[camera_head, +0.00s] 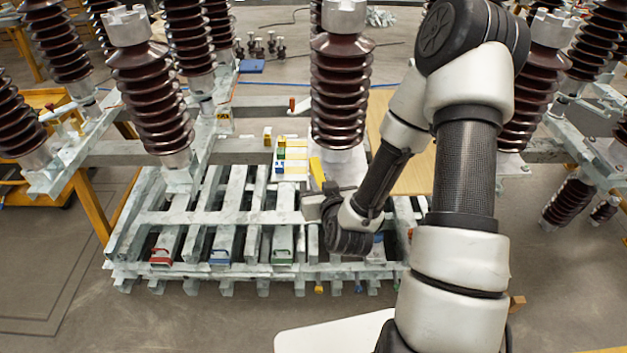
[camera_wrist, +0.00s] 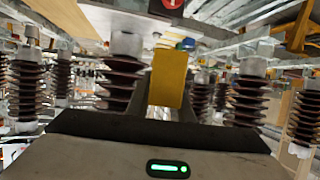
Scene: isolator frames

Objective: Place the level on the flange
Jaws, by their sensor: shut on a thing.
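The yellow level (camera_head: 316,172) stands up from my gripper (camera_head: 318,193) in the head view, just left of the central brown insulator's base. In the wrist view the level (camera_wrist: 168,78) is a yellow block upright in front of the dark gripper body. My gripper is shut on it. The grey flange (camera_head: 346,168) under the central insulator (camera_head: 340,95) is close to the right of the level. I cannot tell whether they touch. My arm hides part of the flange's right side.
A white board (camera_head: 292,158) with small yellow, green and blue blocks lies left of the flange. Ribbed insulators (camera_head: 150,95) stand left and right. A slatted grey frame (camera_head: 235,225) with red, blue and green handles is below. A blue box (camera_head: 251,66) lies on the floor behind.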

